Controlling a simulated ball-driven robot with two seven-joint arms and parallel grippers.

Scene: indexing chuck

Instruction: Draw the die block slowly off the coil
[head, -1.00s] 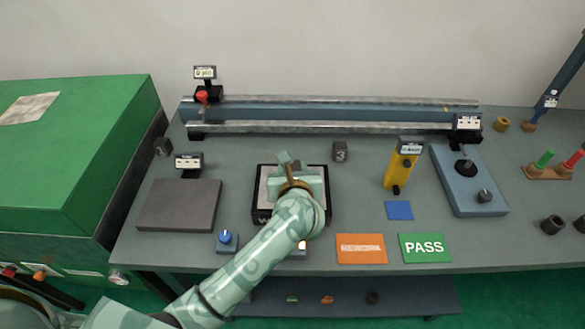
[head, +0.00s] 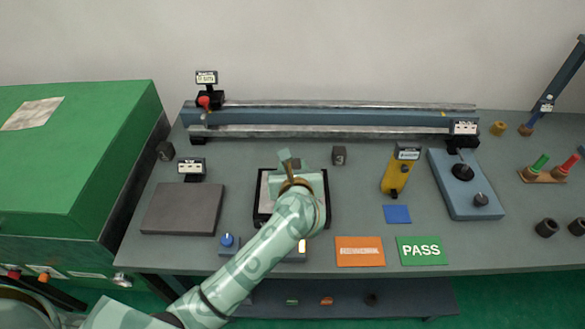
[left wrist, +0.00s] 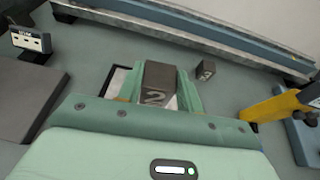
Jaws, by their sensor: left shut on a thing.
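My left gripper (head: 298,168) reaches over a black-framed plate with a pale top (head: 263,205), apparently the coil. In the left wrist view, the left gripper (left wrist: 163,88) is shut on the die block (left wrist: 158,84), a dark grey block marked 2. The block sits between the two green fingers, above the pale plate (left wrist: 117,82). In the head view the gripper and arm hide most of the block. I cannot tell whether its underside touches the plate. My right gripper is not in view.
A second block marked 3 (head: 339,156) stands just right of the gripper. A long rail fixture (head: 330,115) runs behind. A yellow meter (head: 400,170) and a blue base (head: 465,185) stand right. A grey slab (head: 182,208) lies left. A blue-knobbed box (head: 228,243) is in front.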

